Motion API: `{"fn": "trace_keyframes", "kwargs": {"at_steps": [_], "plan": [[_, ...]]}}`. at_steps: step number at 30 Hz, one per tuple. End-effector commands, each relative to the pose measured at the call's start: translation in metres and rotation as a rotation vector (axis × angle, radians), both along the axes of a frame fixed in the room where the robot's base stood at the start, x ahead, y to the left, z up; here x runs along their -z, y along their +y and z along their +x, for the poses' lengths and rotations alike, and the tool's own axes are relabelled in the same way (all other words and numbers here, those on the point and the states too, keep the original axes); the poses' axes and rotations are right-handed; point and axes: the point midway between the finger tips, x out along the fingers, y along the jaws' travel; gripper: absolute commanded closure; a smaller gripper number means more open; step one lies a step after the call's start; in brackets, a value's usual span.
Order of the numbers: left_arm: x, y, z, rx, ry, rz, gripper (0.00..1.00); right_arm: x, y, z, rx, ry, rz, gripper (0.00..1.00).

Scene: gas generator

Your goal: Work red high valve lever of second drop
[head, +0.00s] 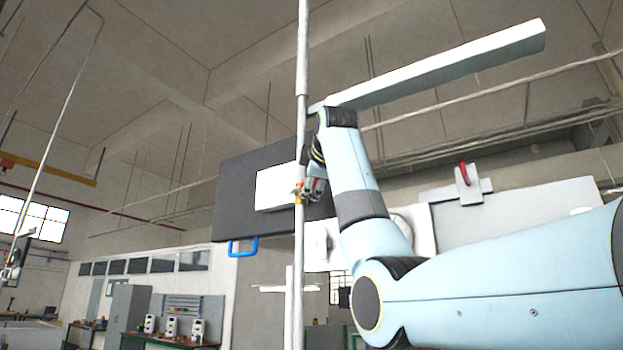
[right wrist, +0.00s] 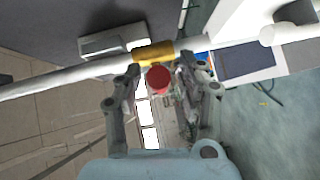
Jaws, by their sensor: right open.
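The red lever (right wrist: 158,79) shows end-on as a round red tip in the right wrist view. It stands in front of a yellow valve body (right wrist: 153,53) on a white pipe. My right gripper (right wrist: 160,72) is open, with one finger on each side of the red tip; I cannot tell whether either finger touches it. In the head view my right gripper (head: 313,190) is beside the vertical pipe (head: 299,240), at the small yellow valve (head: 298,192). The lever is mostly hidden by the gripper there. My left gripper is out of view.
A dark panel (head: 240,195) with a blue handle (head: 243,246) is just behind the pipe. A grey fixture with a red part (head: 464,174) stands to the right. Another drop pipe (head: 60,110) hangs at far left. Workbenches are far below; space left of the panel is free.

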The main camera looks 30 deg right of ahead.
Motion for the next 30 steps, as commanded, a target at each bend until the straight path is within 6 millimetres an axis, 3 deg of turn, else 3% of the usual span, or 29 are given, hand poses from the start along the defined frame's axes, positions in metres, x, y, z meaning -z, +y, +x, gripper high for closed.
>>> {"fn": "trace_keyframes", "kwargs": {"at_steps": [7, 16, 30], "plan": [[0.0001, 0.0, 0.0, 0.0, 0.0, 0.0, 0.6, 0.0007, -0.0002, 0.0008, 0.0, 0.0, 0.0, 0.6], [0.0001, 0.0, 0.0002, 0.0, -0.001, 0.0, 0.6, 0.0003, 0.0, 0.0005, -0.001, -0.001, 0.001, 0.99], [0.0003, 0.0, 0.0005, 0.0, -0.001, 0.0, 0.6, -0.001, 0.0001, 0.0005, 0.0, 0.0, -0.001, 1.0]]}}
